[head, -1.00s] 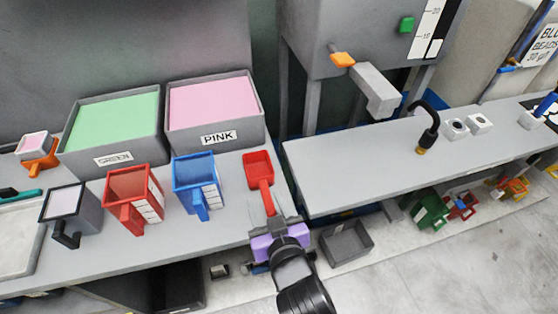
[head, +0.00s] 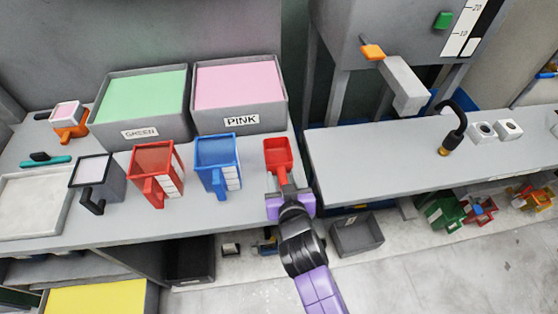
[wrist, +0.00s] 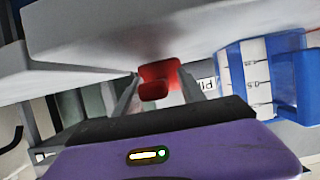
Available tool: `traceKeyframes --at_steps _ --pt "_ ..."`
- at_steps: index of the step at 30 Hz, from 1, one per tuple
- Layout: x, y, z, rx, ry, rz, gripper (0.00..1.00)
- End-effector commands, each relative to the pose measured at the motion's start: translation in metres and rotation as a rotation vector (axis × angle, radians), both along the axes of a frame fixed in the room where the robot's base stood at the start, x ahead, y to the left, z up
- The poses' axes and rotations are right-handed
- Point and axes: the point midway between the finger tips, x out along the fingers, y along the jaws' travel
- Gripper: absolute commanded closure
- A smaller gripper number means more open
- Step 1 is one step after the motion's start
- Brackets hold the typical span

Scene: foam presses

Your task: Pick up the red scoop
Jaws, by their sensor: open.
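The red scoop (head: 279,156) lies on the grey bench near its right end, in front of the bin labelled PINK. Its handle points toward me. My gripper (head: 286,190) is over the handle end; my purple wrist hides part of it. In the wrist view, the scoop's red handle end (wrist: 154,90) shows between the two spread fingers of my gripper (wrist: 160,92). The fingers are open, one on each side. I cannot tell whether either touches the handle.
A blue measuring jug (head: 217,163) stands left of the scoop, then a red jug (head: 155,170) and a grey jug (head: 97,178). The PINK bin (head: 238,122) is behind. A gap separates this bench from the right-hand bench (head: 400,165).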

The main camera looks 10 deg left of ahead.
Motion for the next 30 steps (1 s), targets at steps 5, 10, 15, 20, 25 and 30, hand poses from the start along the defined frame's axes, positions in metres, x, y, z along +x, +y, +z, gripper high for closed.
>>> traceKeyframes --at_steps 5,10,15,20,25,30 --pt "0.0033 0.0009 -0.0011 0.001 -0.001 0.000 0.53" --pt "0.0031 0.0008 -0.0012 0.001 -0.001 0.000 0.63" --pt "0.0030 0.0007 -0.0013 0.001 -0.001 0.000 0.96" --pt "0.0031 0.0010 -0.0006 0.002 -0.002 0.001 1.00" --pt "0.0030 0.0010 -0.0005 0.002 -0.002 0.001 1.00" --pt "0.0032 0.0009 0.0038 0.002 -0.001 -0.001 1.00"
